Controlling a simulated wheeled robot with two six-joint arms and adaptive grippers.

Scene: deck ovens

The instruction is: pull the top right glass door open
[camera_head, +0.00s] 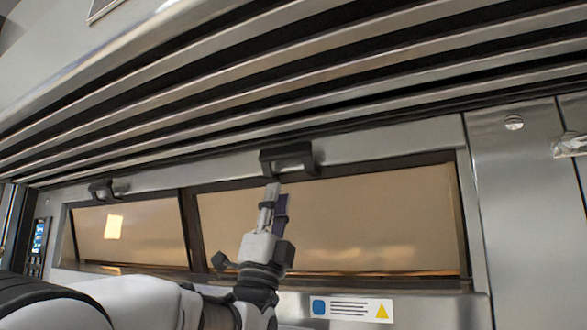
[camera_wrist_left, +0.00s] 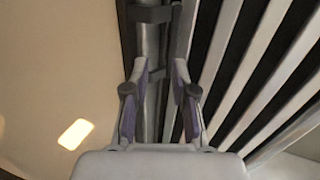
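The top right glass door (camera_head: 350,225) is a wide amber pane in a dark frame, and it looks closed. Its dark handle (camera_head: 287,159) sits on the metal strip along the top edge. My left gripper (camera_head: 272,190) points up in front of this door, with its fingertips just below the handle in the head view. In the left wrist view, its two fingers (camera_wrist_left: 160,72) stand apart with nothing clearly held between them. A dark handle bracket (camera_wrist_left: 150,14) shows beyond the fingertips there. I cannot tell the exact depth gap to the handle. My right gripper is in neither view.
A left glass door (camera_head: 130,235) with its own handle (camera_head: 103,189) is beside it. Metal slats (camera_head: 300,75) overhang above the doors. A label (camera_head: 350,308) is below the glass, a control panel (camera_head: 38,245) at far left, and a steel post (camera_head: 520,200) at right.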

